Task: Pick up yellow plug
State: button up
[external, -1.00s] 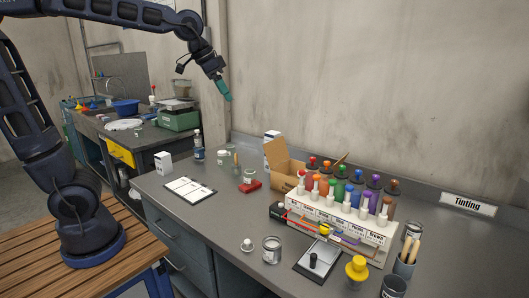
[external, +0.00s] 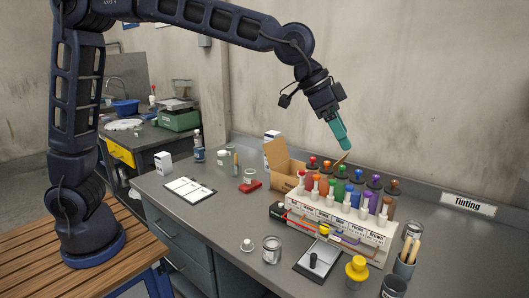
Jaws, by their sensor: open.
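A yellow plug-shaped piece (external: 356,268) with a round top and a wider collar stands at the front right of the grey bench (external: 225,225). A smaller yellow item (external: 324,229) shows at the front of the white bottle rack (external: 345,228); I cannot tell what it is. My gripper (external: 344,143), with teal fingers, is open and empty. It hangs in the air above the back of the rack, well up and away from the yellow plug. The gap between the fingers is hard to see from this side.
The rack holds several coloured bottles beside the plug. A clipboard with a black item (external: 313,261), a grey can (external: 271,250) and a cup of wooden-handled tools (external: 404,266) stand near it. An open cardboard box (external: 284,178) is behind. The bench's left middle is mostly clear.

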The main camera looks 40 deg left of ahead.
jog(key=s+d+f, duration=0.1)
jog(key=s+d, duration=0.1)
jog(key=d, duration=0.2)
send_near(357, 270)
jog(key=a, duration=0.1)
jog(key=shift+g, duration=0.3)
jog(key=x, duration=0.5)
jog(key=shift+w+f, duration=0.35)
jog(key=shift+w, duration=0.15)
jog(key=shift+w+d+x, duration=0.1)
jog(key=shift+x, duration=1.35)
jog(key=shift+w+d+x, duration=0.1)
jog(key=shift+x, duration=1.3)
jog(key=shift+r, duration=0.15)
jog(key=shift+c, duration=0.5)
jog(key=c, duration=1)
